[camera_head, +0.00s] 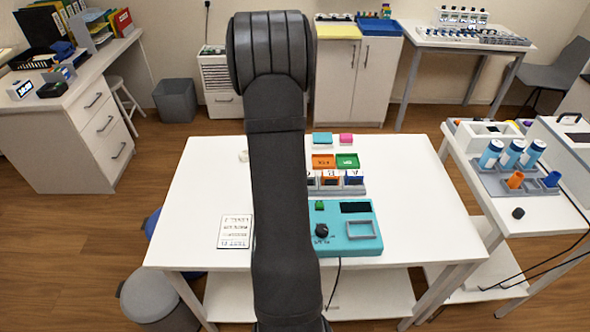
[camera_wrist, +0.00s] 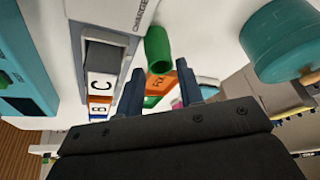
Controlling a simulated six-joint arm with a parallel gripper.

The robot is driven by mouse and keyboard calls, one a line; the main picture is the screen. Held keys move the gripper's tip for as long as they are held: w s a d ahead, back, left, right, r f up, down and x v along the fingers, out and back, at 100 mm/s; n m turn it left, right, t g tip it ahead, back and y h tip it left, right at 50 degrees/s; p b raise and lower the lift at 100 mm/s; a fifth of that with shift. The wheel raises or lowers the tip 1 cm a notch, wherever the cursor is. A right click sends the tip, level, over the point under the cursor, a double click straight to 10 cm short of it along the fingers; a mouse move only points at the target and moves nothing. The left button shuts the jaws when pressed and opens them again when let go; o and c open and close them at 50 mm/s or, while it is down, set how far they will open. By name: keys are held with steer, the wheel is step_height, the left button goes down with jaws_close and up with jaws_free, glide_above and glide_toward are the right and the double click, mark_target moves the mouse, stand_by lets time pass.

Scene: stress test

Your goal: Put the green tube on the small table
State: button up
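The green tube (camera_wrist: 158,48) shows in the wrist view, with its round open end facing the camera. It lies just beyond my fingertips, with white surface around it. My gripper (camera_wrist: 162,88) has its two dark blue fingers apart, with nothing seen held between them. In the head view my arm hides the gripper and the tube. A white table (camera_head: 425,215) stands in the middle. A narrower white table (camera_head: 468,155) stands at the right. I cannot tell which is the small table.
A teal device (camera_head: 345,245) and lettered slots (camera_head: 335,190) are on the middle table. A teal round object (camera_wrist: 285,42) is at the right in the wrist view. The middle table's right side is clear.

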steer(key=shift+x, duration=2.35)
steer(key=shift+s+a, duration=0.1)
steer(key=shift+a, duration=0.05)
steer(key=c, duration=0.7)
